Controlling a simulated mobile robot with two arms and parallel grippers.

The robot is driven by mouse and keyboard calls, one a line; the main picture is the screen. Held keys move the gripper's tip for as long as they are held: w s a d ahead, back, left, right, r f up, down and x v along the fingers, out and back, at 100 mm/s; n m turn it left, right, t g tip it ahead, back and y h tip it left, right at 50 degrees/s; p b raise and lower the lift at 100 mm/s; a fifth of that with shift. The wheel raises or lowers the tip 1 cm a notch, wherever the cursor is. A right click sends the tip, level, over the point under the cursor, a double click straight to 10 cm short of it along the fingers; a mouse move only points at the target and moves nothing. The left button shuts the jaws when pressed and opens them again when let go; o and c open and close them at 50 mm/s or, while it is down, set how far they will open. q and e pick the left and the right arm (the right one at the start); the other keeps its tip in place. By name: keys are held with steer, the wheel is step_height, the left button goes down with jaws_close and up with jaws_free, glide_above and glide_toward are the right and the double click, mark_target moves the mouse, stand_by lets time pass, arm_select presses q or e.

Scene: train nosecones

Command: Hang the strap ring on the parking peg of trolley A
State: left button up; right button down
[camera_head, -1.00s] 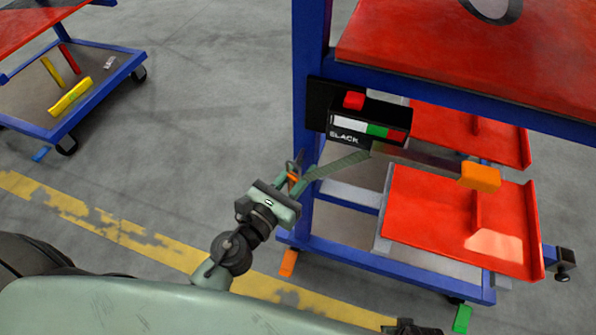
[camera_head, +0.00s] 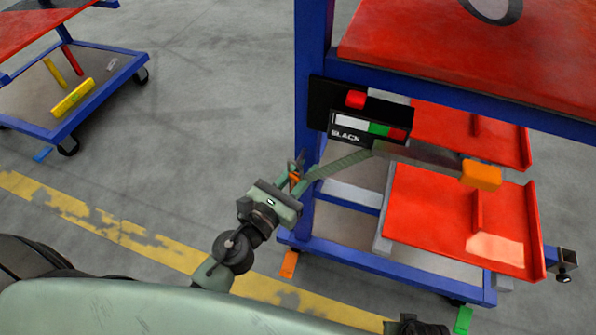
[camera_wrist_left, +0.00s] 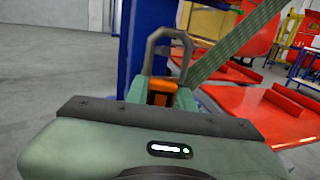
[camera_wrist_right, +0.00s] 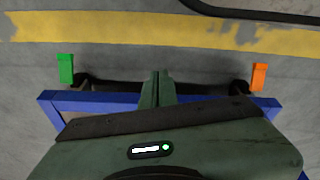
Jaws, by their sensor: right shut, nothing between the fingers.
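My left gripper (camera_head: 297,182) is shut on the orange tab of the strap ring, close to the blue corner post of the near trolley (camera_head: 308,90). The grey metal ring (camera_wrist_left: 168,50) stands up beyond the fingers in the left wrist view, with the orange tab (camera_wrist_left: 160,92) between them. A green strap (camera_head: 340,165) runs from there up to the right, below the black box. It also crosses the left wrist view (camera_wrist_left: 240,45). I cannot make out a parking peg or a letter A. My right gripper (camera_wrist_right: 157,88) is shut and empty, above the trolley's low blue frame.
A black box (camera_head: 345,138) marked "SLACK", with a red button and coloured bar, is on the post. Red trays (camera_head: 430,215) and an orange block (camera_head: 480,175) are on the right. Another trolley (camera_head: 105,85) stands at left. Green (camera_wrist_right: 65,68) and orange (camera_wrist_right: 259,76) pedals flank the frame.

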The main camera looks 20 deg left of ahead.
mark_target(293, 183)
arm_select(q)
steer(key=o, duration=0.3)
steer(key=shift+w+a+y, duration=0.3)
steer(key=shift+w+a, duration=0.15)
steer(key=shift+o, duration=0.2)
steer(key=shift+s+d+f+b, duration=0.15)
steer(key=shift+s+f+b, duration=0.55)
steer(key=shift+s+b, duration=0.3)
steer(key=b+v, duration=0.1)
steer(key=v, duration=0.1)
steer(key=b+v, duration=0.2)
steer(key=v, duration=0.1)
steer(key=shift+s+r, duration=0.35)
steer(key=shift+s+a+r, duration=0.2)
steer(key=shift+s+r, duration=0.05)
steer(key=shift+s, duration=0.2)
arm_select(e)
steer(key=w+v, duration=0.1)
steer(key=v, duration=0.6)
steer(key=w+r+v, duration=0.1)
steer(key=w+v, duration=0.1)
steer(key=v, duration=0.5)
steer(key=shift+w+d+r+t, duration=0.25)
steer(key=shift+w+r+t, duration=0.1)
steer(key=shift+w+t, duration=0.05)
